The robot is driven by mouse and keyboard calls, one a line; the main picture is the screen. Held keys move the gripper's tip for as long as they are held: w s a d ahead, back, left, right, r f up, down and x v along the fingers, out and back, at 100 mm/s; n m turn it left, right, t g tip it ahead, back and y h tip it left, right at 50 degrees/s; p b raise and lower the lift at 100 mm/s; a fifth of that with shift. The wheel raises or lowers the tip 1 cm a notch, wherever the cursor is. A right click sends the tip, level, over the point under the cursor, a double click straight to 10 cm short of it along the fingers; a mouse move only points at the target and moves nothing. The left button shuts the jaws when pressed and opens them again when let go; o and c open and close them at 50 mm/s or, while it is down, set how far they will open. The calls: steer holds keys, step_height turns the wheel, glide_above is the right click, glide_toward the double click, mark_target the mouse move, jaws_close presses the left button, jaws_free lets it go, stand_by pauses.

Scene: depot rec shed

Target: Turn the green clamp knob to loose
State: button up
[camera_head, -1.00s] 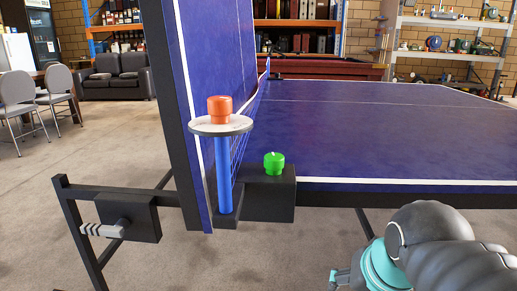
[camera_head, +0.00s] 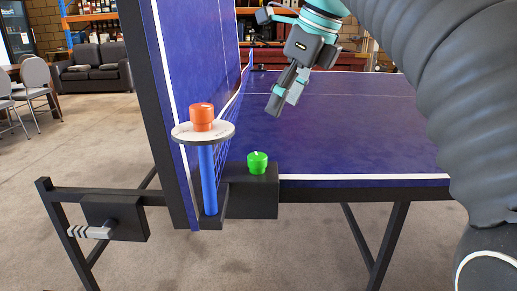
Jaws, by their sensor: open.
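The green clamp knob (camera_head: 258,163) sits on top of a black clamp block (camera_head: 262,196) at the near left corner of the table tennis table. A small pale mark shows on the knob's top; its setting cannot be read. My gripper (camera_head: 277,107) hangs over the table, above and slightly right of the knob, pointing down and left. It is open and empty, apart from the knob. The fingers are seen edge-on.
An orange knob (camera_head: 202,116) on a pale disc (camera_head: 218,134) tops a blue post (camera_head: 208,182) left of the green knob. The flat blue tabletop (camera_head: 350,130) is clear.

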mark_target(258, 156)
steer(key=shift+m, duration=0.3)
steer(key=b+x, duration=0.2)
steer(key=x, duration=0.4)
steer(key=b+x, duration=0.2)
steer(key=x, duration=0.5)
steer(key=shift+w+a+f+b, duration=0.1)
steer(key=shift+w+a+b, duration=0.1)
steer(key=shift+a+b, duration=0.15)
steer(key=c, duration=1.1)
